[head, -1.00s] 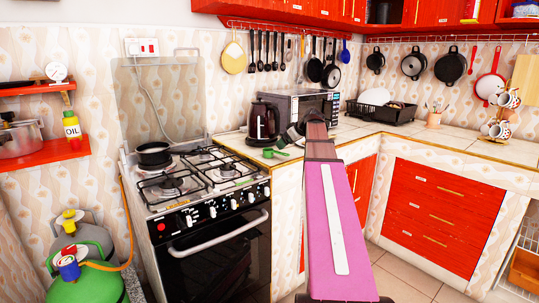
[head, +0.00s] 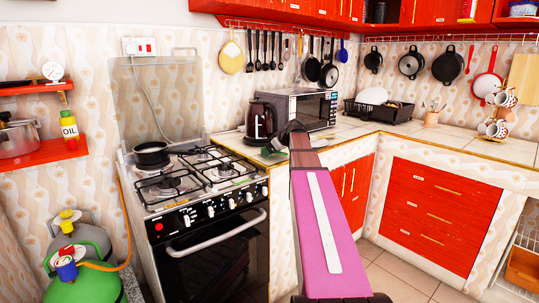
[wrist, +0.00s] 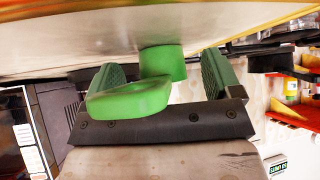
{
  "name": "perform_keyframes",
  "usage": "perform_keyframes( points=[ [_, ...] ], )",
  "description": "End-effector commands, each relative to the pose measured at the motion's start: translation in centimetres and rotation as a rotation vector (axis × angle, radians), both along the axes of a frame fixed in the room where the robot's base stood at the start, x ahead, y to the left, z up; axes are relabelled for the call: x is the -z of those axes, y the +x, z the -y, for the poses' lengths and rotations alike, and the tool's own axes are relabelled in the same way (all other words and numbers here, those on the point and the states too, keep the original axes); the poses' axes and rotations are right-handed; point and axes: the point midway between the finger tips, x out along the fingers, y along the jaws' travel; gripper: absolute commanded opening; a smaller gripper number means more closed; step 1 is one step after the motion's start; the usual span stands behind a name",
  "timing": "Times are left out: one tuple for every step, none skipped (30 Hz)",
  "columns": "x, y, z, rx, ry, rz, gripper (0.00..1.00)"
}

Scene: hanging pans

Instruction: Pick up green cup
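The green cup (head: 267,153) is on the counter to the right of the stove in the head view, mostly hidden by my gripper (head: 278,144). In the wrist view the small green cup (wrist: 162,63) sits between the two green-padded fingers of my gripper (wrist: 168,74). My gripper is open, with a visible gap between the cup and the right finger. Contact with the left finger cannot be told.
A dark kettle (head: 261,121) stands close behind the gripper, with a microwave (head: 308,108) to its right. The gas stove (head: 196,180) with a black pan (head: 151,154) is to the left. A dish rack (head: 379,109) is farther right. The right-hand counter has clear room.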

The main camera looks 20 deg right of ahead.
Motion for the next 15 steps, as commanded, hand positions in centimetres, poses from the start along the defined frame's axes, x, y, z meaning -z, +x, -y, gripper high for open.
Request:
perform_keyframes(
  points=[
    [-0.01,-0.01,0.00,0.000,0.000,0.000,0.71],
    [0.00,-0.02,0.00,0.000,0.000,0.000,0.61],
    [-0.01,-0.01,0.01,0.000,0.000,0.000,0.48],
    [-0.01,-0.02,0.01,0.000,0.000,0.000,0.39],
    [-0.01,-0.02,0.01,0.000,0.000,0.000,0.29],
    [-0.01,-0.02,0.01,0.000,0.000,0.000,0.16],
    [-0.01,-0.02,0.01,0.000,0.000,0.000,0.06],
    [-0.01,-0.02,0.01,0.000,0.000,0.000,0.00],
    [0.00,-0.03,0.01,0.000,0.000,0.000,0.00],
    [0.00,-0.03,0.01,0.000,-0.001,-0.001,0.00],
    [0.00,-0.02,0.02,0.000,-0.001,-0.001,0.00],
    [0.00,-0.02,0.02,0.000,-0.001,-0.001,0.00],
    [0.00,-0.02,0.02,0.000,-0.001,-0.001,0.00],
    [0.00,-0.02,0.02,0.000,-0.001,-0.001,0.00],
    [0.00,-0.02,0.03,0.000,-0.001,-0.001,0.00]
  ],
)
